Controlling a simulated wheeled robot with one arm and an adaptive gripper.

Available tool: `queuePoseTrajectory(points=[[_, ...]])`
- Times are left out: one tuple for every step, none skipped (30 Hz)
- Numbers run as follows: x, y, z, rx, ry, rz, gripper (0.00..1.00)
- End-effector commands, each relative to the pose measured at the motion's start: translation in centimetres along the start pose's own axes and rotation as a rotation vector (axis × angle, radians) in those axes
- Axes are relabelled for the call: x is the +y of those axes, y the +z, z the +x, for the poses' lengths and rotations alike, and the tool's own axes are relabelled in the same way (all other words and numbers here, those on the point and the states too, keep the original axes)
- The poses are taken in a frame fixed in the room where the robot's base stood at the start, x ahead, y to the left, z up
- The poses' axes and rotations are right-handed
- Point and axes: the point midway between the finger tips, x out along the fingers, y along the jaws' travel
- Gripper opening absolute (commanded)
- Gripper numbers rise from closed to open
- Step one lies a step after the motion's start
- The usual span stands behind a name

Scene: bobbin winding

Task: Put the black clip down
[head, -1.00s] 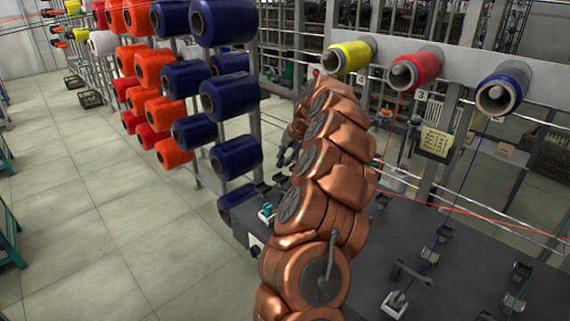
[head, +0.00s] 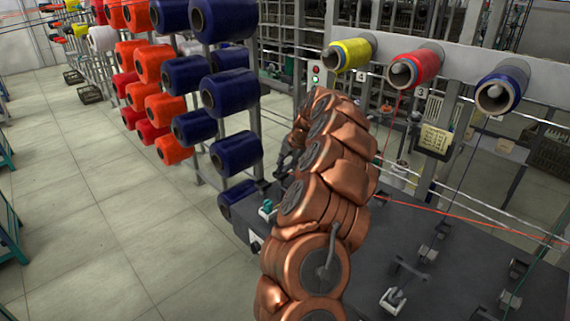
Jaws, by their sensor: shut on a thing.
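My gripper (head: 284,160) shows only in part, as a dark shape at the left side of my copper arm, above the back left part of the dark table (head: 385,240). My arm covers most of it. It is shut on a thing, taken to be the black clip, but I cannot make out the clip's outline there. Its fingertips and their height over the table are not clear.
Dark fittings (head: 430,250) and a white-based part (head: 394,300) stand on the table's right side. A small teal part (head: 267,208) sits at its left edge. Yellow (head: 348,55), red (head: 412,70) and blue (head: 500,88) bobbins hang behind, with threads crossing above the table.

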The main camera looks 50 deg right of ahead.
Motion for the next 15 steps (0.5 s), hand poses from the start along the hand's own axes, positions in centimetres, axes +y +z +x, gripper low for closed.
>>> queuePoseTrajectory(points=[[-0.09,0.0,0.19,0.0,0.0,0.0,0.0],[-0.11,0.0,0.23,0.0,0.0,0.0,0.0],[-0.13,0.0,0.28,0.0,0.0,0.0,0.0],[-0.16,0.0,0.32,0.0,0.0,0.0,0.0],[-0.18,0.0,0.37,0.0,0.001,0.0,0.0],[-0.12,0.0,0.26,0.0,0.0,0.0,0.27],[-0.12,0.0,0.24,0.0,0.0,0.0,0.3],[-0.11,0.0,0.24,0.0,0.0,0.0,0.33],[-0.12,0.0,0.24,0.0,0.0,0.0,0.37],[-0.12,0.0,0.23,0.0,0.0,0.0,0.4],[-0.12,0.0,0.23,0.0,0.0,0.0,0.43],[-0.12,-0.01,0.24,0.0,0.0,0.0,0.48],[-0.12,-0.01,0.24,0.0,0.0,0.0,0.49],[-0.12,-0.01,0.24,0.0,0.0,0.0,0.49],[-0.12,-0.01,0.24,0.0,0.0,0.0,0.49]])
